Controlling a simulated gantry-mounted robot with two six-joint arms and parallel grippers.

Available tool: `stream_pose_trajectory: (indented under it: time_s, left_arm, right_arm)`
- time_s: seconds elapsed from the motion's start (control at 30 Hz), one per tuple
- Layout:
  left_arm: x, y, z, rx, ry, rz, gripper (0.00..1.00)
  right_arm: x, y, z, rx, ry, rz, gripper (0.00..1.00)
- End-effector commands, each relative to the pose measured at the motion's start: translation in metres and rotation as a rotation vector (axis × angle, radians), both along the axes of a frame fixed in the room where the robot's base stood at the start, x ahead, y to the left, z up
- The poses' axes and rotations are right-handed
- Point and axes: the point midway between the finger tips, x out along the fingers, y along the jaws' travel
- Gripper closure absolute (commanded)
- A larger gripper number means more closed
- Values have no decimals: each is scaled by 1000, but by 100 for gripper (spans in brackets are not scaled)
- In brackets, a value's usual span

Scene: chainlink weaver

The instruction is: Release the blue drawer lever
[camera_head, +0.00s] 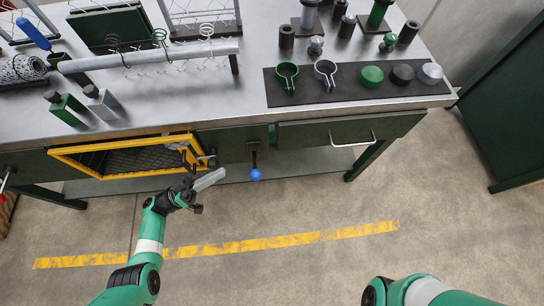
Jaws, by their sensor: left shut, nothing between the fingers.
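The blue drawer lever (255,174) has a blue ball knob at the lower end of a dark stem. It hangs down from the dark green bench front, just right of the yellow-framed opening. My left gripper (207,160) is at the right end of that yellow frame, to the left of the lever and apart from it. It is shut and empty. My right gripper is out of view.
The yellow frame (125,146) surrounds a dark mesh interior. A green drawer with a silver handle (353,139) is right of the lever. Clamps and round caps lie on a dark mat (340,93) on the metal bench top (210,90). Open floor lies in front.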

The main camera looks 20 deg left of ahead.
Motion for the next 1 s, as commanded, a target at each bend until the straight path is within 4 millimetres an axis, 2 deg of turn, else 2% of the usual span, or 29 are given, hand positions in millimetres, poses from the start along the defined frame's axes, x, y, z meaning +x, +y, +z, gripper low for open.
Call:
stream_pose_trajectory:
  time_s: [0.1, 0.27, 0.73, 0.77, 0.8, 0.83, 1.0]
  left_arm:
    - [0, 7, 0, 1, -3, 17, 100]
    - [5, 1, 4, 3, -4, 14, 100]
    - [60, -63, 43, 4, -8, 11, 100]
    - [62, -66, 42, 3, -8, 12, 100]
    - [58, -67, 28, 1, -3, 15, 100]
    - [56, -68, 24, 1, -3, 15, 100]
    - [50, -74, 10, 2, -6, 17, 100]
  right_arm:
    - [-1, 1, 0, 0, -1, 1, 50]
    - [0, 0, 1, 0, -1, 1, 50]
    - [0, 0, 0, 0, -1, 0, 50]
    - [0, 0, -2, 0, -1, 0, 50]
    - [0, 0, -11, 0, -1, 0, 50]
    - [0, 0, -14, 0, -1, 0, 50]
    - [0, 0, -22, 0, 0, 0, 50]
